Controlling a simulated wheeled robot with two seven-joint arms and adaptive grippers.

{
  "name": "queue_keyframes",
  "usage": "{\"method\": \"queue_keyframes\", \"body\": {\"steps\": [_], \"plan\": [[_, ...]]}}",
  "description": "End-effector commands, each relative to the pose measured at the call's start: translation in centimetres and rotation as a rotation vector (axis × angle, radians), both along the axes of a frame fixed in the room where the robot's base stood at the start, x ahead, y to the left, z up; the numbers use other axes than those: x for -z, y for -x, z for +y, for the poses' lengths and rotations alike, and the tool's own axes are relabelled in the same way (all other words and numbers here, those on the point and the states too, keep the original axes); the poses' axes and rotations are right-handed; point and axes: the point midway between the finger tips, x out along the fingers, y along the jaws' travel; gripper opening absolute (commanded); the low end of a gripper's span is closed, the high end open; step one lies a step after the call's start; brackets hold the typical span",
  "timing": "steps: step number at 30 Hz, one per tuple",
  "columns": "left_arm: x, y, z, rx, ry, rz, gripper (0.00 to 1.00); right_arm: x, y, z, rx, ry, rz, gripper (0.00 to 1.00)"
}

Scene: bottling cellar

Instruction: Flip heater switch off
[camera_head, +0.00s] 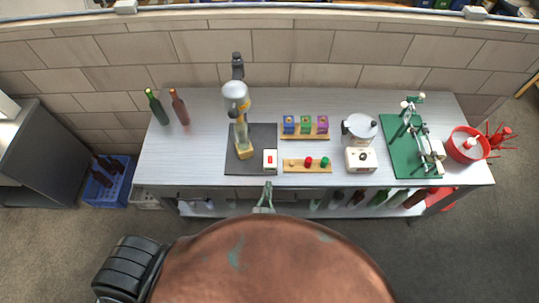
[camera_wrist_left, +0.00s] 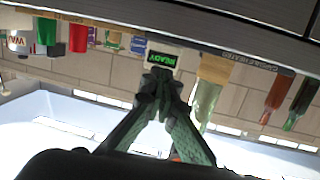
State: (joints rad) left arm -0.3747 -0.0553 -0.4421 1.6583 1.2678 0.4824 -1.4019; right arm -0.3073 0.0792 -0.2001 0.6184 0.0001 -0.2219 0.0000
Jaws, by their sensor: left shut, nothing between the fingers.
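A small white box (camera_head: 270,167) with a red switch (camera_head: 270,155) on top stands at the front right corner of a dark mat (camera_head: 264,134). In the left wrist view, which is upside down, a box front with a green READY display (camera_wrist_left: 162,60) shows just beyond my fingertips. The words CAPSULE HEATER are on the front edge beside it. My left gripper (camera_head: 264,197) is at the table's front edge, just in front of the white box. Its green fingers (camera_wrist_left: 160,76) are shut with nothing between them. I cannot tell whether they touch the box. My right gripper is not visible.
A grey and gold heater stand (camera_head: 243,140) is left of the box. A pot (camera_head: 360,128), a green-based device (camera_head: 400,150) and a red bowl (camera_head: 466,145) stand right. Two bottles (camera_head: 180,107) stand back left.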

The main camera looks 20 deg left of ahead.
Motion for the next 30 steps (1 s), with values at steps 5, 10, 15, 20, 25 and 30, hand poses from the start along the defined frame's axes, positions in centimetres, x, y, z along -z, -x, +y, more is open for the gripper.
{"method": "queue_keyframes", "body": {"steps": [5,10,15,20,25,30], "plan": [[-7.7,-0.7,-0.1,-0.114,0.031,-0.031,0.00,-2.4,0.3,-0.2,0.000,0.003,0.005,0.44],[-8.8,-0.7,-0.2,-0.137,0.035,-0.027,0.00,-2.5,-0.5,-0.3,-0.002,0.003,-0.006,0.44],[-8.6,-0.7,-0.2,-0.135,0.034,-0.028,0.00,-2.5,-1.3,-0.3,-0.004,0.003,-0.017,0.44],[-8.6,-1.1,-0.1,-0.135,0.033,-0.028,0.00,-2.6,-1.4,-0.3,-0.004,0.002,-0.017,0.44],[-8.6,-3.1,0.4,-0.133,0.032,-0.031,0.00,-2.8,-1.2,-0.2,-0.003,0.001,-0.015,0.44],[-8.1,-6.4,1.4,-0.132,0.031,-0.031,0.00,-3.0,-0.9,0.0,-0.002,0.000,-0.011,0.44]]}}
